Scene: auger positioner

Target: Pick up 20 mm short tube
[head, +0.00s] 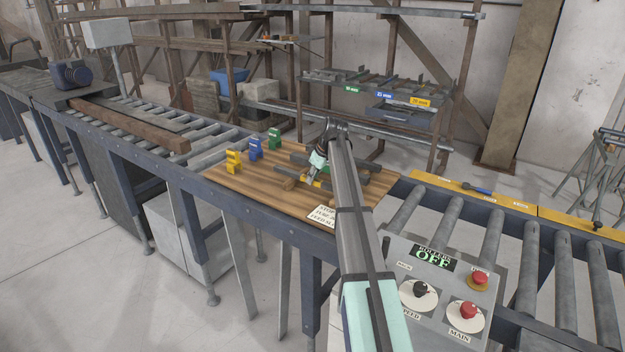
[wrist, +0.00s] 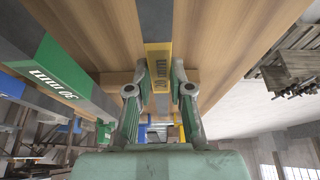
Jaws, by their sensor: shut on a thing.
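The 20 mm short tube is a grey bar with a yellow label band (wrist: 158,66). In the head view its yellow band (head: 311,183) shows low over the wooden board (head: 240,185), close to wooden support blocks. My gripper (wrist: 162,84) is shut on the tube at the yellow band, one finger on each side. In the head view my gripper (head: 310,176) is partly hidden by my own arm. I cannot tell whether the tube touches its supports. The green-labelled 30 mm tube (wrist: 55,70) lies to the left in the wrist view.
Yellow (head: 233,162), blue (head: 255,148) and green (head: 274,138) stands sit on the board's left side. A control panel (head: 440,285) is at the front right. Roller conveyors lie on both sides. A labelled rack (head: 380,85) stands behind.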

